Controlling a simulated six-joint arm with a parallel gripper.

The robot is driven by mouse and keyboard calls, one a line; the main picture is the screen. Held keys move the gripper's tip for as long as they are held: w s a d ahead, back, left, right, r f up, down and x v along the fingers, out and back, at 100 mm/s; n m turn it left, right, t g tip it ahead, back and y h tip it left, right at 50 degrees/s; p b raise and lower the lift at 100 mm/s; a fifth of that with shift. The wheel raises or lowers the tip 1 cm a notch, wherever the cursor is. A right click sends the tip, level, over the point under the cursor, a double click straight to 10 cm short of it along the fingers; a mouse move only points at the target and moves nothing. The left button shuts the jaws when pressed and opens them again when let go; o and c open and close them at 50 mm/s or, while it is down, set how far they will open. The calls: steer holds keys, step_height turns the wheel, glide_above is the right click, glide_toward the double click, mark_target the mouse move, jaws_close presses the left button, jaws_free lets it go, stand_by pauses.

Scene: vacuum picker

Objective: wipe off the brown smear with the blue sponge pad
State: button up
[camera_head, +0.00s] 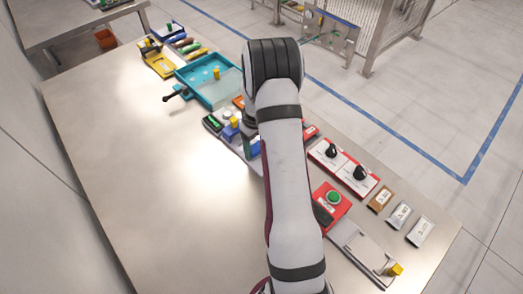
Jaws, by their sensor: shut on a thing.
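My gripper (249,132) points down over the row of panels and is mostly hidden behind my own forearm. It is shut on a blue piece (255,147), which looks like the blue sponge pad. Only a small edge of the pad shows beside the arm, so its contact with the surface below cannot be told. I cannot make out the brown smear in this view; my arm covers part of the panel row.
A teal tray (188,76) with a yellow knob and a black-handled lever lies behind left. A yellow tray (160,67) stands farther back. Red panels with black knobs (331,152) and a green button (334,197) lie right. The table's left (110,140) is clear.

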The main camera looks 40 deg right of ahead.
steer(key=shift+w, duration=1.55)
steer(key=shift+s, duration=3.25)
steer(key=shift+s+r, duration=0.1)
steer(key=shift+r, duration=0.05)
step_height(320, 180, up, 8)
